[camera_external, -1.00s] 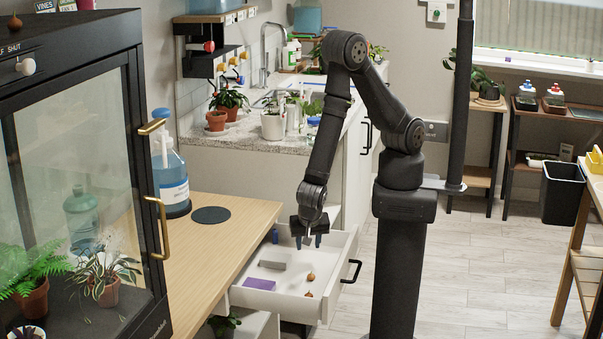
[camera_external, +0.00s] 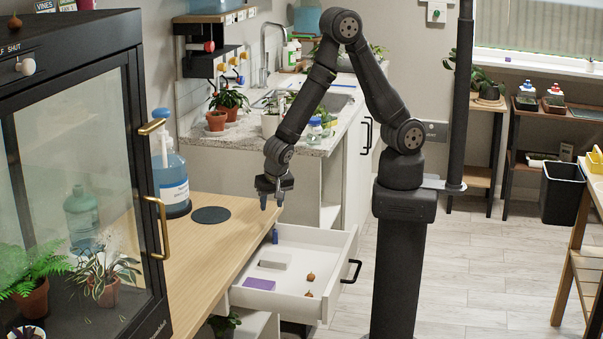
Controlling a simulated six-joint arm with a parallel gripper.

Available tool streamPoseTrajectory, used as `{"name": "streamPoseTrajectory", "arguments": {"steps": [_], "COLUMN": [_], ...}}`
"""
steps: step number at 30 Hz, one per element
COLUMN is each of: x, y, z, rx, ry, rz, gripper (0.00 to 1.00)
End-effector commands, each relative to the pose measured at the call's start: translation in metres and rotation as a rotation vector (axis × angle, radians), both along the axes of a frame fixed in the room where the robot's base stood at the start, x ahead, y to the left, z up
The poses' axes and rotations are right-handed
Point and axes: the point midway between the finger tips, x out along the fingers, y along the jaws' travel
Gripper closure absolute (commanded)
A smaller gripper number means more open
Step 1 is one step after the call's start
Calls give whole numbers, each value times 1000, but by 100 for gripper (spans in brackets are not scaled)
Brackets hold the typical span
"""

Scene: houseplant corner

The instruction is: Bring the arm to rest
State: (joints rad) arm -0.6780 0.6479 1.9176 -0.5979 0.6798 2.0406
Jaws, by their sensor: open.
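My gripper (camera_external: 271,203) is open, with nothing seen between its fingers. It points down above the right edge of the wooden counter (camera_external: 222,254), near the back of the open white drawer (camera_external: 345,247). My arm is raised and bent, reaching left from its dark column.
The open drawer holds a purple block (camera_external: 259,284), a grey block (camera_external: 274,261), two small brown bulbs (camera_external: 310,277) and a blue item (camera_external: 275,236). A blue bottle (camera_external: 171,180) and a dark round mat (camera_external: 211,215) are on the counter. A glass-doored cabinet (camera_external: 75,150) stands at left.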

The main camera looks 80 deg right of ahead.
Motion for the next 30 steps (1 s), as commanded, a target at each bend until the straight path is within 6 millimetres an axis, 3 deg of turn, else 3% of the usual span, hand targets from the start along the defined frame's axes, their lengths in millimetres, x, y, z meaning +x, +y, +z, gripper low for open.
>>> {"name": "streamPoseTrajectory", "arguments": {"steps": [12,30], "x": [62,131], "y": [-36,-103], "z": [30,74], "rx": [10,10], "ry": [0,-5], "rz": [144,318], "gripper": [60,60]}}
